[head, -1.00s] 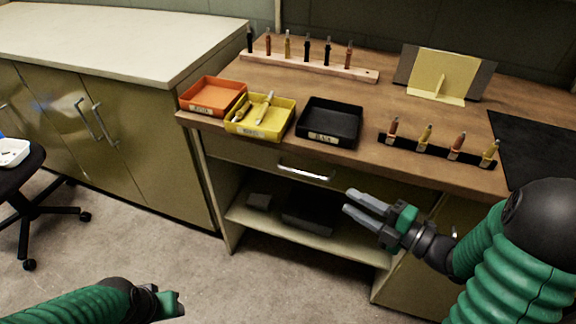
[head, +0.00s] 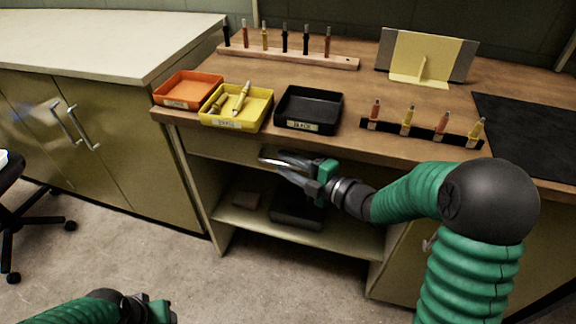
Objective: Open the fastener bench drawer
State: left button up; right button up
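The fastener bench (head: 400,148) has a wooden top, and its drawer front (head: 215,149) sits just under the front edge. The drawer looks closed. Its pale metal handle (head: 267,157) is partly hidden by my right gripper (head: 281,164). The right fingertips are at the handle, one higher and one lower, and seem to overlap it. I cannot tell whether they are clamped on it. My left gripper (head: 152,311) is at the bottom left edge, far from the drawer, with its fingertips not clearly visible.
Orange (head: 188,90), yellow (head: 237,108) and black (head: 309,109) trays stand on the bench above the drawer. An open shelf (head: 340,236) with dark boxes lies below. A chair (head: 14,210) and cabinet (head: 110,150) are at left; the floor before the bench is clear.

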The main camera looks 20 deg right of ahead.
jog(key=shift+a, duration=0.2)
jog(key=shift+c, duration=0.2)
jog(key=shift+a, duration=0.1)
jog(key=c, duration=0.5)
grip_shut()
jog(key=shift+d+f, duration=0.15)
jog(key=shift+d, duration=0.05)
